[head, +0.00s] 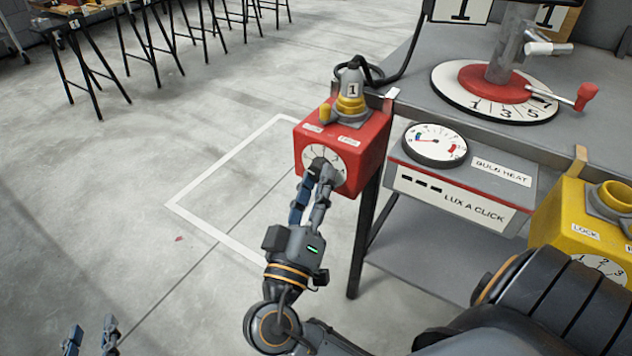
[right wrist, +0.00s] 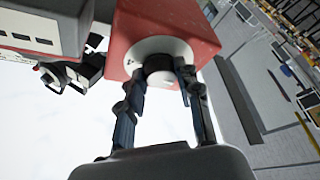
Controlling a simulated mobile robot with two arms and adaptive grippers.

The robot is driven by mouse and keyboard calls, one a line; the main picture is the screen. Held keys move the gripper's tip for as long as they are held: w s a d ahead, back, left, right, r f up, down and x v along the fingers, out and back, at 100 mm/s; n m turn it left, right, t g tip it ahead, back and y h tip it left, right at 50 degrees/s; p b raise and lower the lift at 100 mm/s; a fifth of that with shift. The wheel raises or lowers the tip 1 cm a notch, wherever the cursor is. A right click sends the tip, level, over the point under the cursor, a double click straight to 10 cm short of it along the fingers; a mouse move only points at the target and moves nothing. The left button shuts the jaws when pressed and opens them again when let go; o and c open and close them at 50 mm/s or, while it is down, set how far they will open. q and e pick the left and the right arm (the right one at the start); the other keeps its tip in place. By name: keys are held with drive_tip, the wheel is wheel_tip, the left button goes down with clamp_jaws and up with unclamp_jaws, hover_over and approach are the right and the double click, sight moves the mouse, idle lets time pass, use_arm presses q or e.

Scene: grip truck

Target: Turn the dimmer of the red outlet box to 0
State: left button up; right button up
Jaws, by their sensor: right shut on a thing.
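The red outlet box (head: 371,148) hangs at the left end of the grey bench, with a grey and yellow plug marked 1 on top. Its white numbered dial (head: 338,158) is on the front face, partly hidden by my right gripper (head: 316,178). The dark dimmer knob (right wrist: 160,70) shows in the right wrist view at the centre of the dial. There my right gripper (right wrist: 161,84) has a finger on each side of the knob and is shut on it. The dial's setting cannot be read. My left gripper (head: 91,336) is open and empty at the bottom left.
A gauge box (head: 465,180) with a round meter sits right of the red box. A yellow outlet box (head: 572,215) is at the far right. A large dial with a red handle (head: 585,96) stands on the bench top (head: 420,80).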

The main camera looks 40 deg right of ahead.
drive_tip(key=o, duration=1.2)
drive_tip(key=shift+c, duration=0.2)
drive_tip(key=shift+a, duration=0.1)
drive_tip(key=v, duration=1.2)
drive_tip(key=shift+w, duration=0.1)
